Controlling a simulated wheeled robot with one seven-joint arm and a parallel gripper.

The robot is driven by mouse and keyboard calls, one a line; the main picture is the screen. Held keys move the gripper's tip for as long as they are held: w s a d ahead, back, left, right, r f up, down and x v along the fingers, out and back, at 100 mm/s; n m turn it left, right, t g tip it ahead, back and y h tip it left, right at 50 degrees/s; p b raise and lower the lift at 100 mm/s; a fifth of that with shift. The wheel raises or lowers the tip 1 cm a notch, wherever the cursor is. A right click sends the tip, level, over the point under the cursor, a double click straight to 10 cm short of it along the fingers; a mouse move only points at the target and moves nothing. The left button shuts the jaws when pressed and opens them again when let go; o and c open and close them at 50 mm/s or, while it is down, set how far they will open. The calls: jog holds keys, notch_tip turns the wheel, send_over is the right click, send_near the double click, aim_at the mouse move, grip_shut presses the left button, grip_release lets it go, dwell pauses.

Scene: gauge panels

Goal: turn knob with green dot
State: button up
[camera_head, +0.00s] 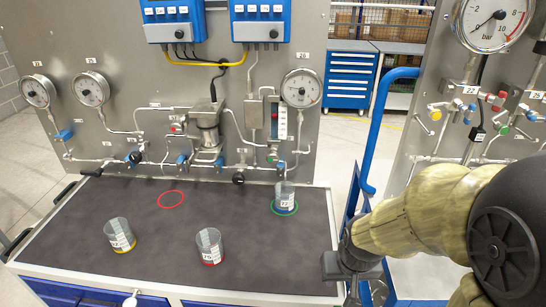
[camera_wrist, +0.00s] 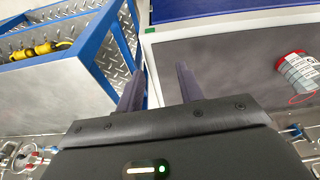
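A small knob with a green centre (camera_head: 503,130) is on the right panel, below the large bar gauge. Another small round fitting with a greenish spot (camera_head: 271,158) is on the left panel, above the worktop; it is too small to be sure of its dot. My gripper (camera_wrist: 160,85) shows two dark fingers apart with nothing between them in the wrist view. In the head view its dark end (camera_head: 350,264) is low at the worktop's right edge, apart from both panels. No green-dot knob can be made out in the wrist view.
Beakers with a yellow base (camera_head: 119,236), a red base (camera_head: 209,246) and blue contents (camera_head: 285,198) stand on the dark worktop (camera_head: 90,215). An empty red ring (camera_head: 170,199) is marked there. A blue rail (camera_head: 376,130) rises between the panels. My arm covers the lower right.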

jog(key=o, duration=0.4)
jog(key=shift+w, duration=0.1)
jog(key=shift+c, duration=0.2)
jog(key=shift+o, duration=0.3)
jog(key=shift+w+a+f, duration=0.15)
jog(key=shift+w+a, duration=0.05)
jog(key=shift+w, duration=0.15)
jog(key=w+a+f+m+t, duration=0.1)
jog(key=w+a+t, duration=0.15)
jog(key=w, duration=0.25)
jog(key=w+a+m+t+h, duration=0.1)
jog(key=w+a+t, duration=0.15)
jog(key=w, duration=0.25)
jog(key=w+a+f+m+t, duration=0.1)
jog(key=w+a+t, duration=0.15)
jog(key=w, duration=0.35)
jog(key=w+a+r+n+t+y, duration=0.1)
jog(key=w+a+r+t, duration=0.2)
jog(key=a+r+t, duration=0.4)
jog(key=shift+w+r+t, duration=0.25)
jog(key=shift+r+t, duration=0.2)
jog(key=shift+r, duration=0.25)
jog(key=shift+w+p, duration=0.1)
jog(key=shift+p, duration=0.2)
